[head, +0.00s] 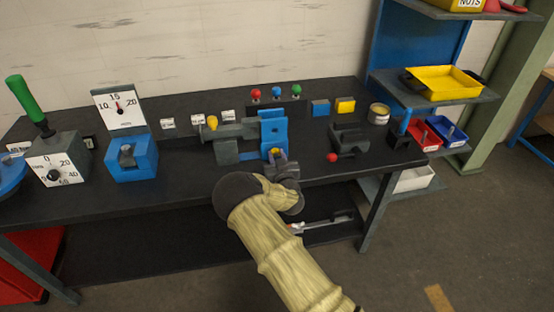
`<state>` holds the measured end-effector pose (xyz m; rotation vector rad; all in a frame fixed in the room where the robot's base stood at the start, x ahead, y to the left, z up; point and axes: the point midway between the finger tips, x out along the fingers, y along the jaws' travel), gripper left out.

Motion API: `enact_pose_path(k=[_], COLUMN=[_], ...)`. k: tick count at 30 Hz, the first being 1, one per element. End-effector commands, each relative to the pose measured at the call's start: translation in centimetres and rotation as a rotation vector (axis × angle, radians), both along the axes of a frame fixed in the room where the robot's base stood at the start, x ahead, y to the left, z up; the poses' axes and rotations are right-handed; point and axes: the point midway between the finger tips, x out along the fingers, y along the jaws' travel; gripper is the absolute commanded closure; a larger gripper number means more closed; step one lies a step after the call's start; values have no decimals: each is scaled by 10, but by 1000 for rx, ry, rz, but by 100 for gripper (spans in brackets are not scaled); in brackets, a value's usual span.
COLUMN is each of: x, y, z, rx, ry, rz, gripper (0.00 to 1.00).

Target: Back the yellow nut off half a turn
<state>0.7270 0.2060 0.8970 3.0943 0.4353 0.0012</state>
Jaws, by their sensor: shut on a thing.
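The yellow nut (274,151) shows as a small yellow patch at the foot of the blue upright bracket (273,127), at the middle of the bench. My gripper (277,157) is at the nut, shut on it, with my arm coming up from the lower right. The gripper's fingers cover most of the nut, so its faces and thread are hidden.
Left on the black bench (190,190) stand a blue block with a dial (117,108) and a grey box with a green lever (20,92). Right are a grey vise with a red knob (332,157) and a tin (379,113). Shelves (440,95) hold trays beyond.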

Motion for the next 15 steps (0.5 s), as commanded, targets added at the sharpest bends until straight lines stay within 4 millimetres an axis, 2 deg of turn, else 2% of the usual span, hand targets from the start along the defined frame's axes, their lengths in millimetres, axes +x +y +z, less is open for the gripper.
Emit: enact_pose_path(k=[15], x=[-1], y=[2], z=[0], rx=[-290], ry=[-86], rz=[3], gripper=[96])
